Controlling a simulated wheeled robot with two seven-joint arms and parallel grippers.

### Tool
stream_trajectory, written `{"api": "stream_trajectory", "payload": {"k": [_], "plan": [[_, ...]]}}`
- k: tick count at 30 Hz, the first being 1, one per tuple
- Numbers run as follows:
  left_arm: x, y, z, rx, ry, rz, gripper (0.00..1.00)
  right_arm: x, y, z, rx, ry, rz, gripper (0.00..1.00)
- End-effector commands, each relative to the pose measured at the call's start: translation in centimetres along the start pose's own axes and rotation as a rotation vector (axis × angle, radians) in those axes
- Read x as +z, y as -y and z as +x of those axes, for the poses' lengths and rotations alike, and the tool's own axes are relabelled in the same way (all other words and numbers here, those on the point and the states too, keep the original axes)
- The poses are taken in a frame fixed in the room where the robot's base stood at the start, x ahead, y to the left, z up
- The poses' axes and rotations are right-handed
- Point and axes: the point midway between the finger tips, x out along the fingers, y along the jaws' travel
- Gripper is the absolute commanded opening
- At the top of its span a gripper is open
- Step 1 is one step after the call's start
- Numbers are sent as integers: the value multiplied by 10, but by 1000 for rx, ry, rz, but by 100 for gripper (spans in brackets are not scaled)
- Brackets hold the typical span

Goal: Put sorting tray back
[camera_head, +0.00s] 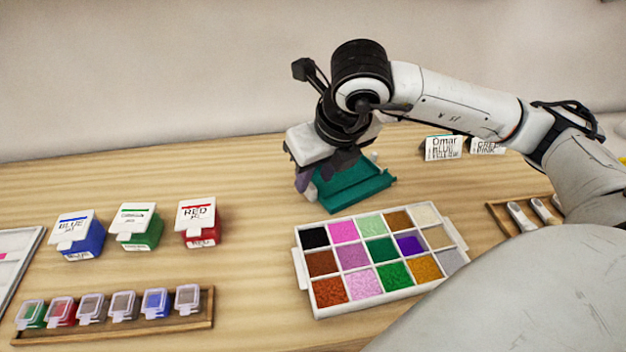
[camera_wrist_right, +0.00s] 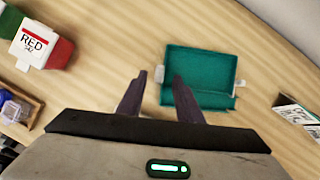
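A teal open tray (camera_head: 352,187) with low walls, which I take to be the sorting tray, sits on the table behind the white bead tray. It also shows in the right wrist view (camera_wrist_right: 198,75), with a small pale tab at each end. My right gripper (camera_head: 308,178) is over the left end of the teal tray and partly hides it. In the right wrist view the two dark fingers (camera_wrist_right: 158,97) are apart with nothing between them; the right finger overlaps the tray's left end. Whether they touch it I cannot tell. My left gripper is not in view.
A white compartment tray (camera_head: 296,260) of coloured beads stands in front. Blue (camera_head: 85,238), green (camera_head: 143,232) and red (camera_head: 203,230) labelled boxes stand left, above a wooden rack (camera_head: 200,318) of small jars. Name cards (camera_head: 443,147) stand back right. Bare table lies between the red box and the teal tray.

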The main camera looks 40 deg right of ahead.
Motion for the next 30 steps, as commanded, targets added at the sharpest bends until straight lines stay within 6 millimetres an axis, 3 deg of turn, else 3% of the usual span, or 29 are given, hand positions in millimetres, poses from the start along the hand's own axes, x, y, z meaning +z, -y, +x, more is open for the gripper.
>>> {"api": "stream_trajectory", "payload": {"k": [6, 12, 18, 30], "plan": [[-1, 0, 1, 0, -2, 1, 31, 2, 0, -50, 1, 7, -1, 32], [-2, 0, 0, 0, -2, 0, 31, 1, 0, -80, 1, 4, 0, 32], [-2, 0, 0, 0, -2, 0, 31, 0, 0, -90, 0, 1, 0, 32], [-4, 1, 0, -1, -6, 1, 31, 0, 0, -90, 0, 0, 0, 32]]}}
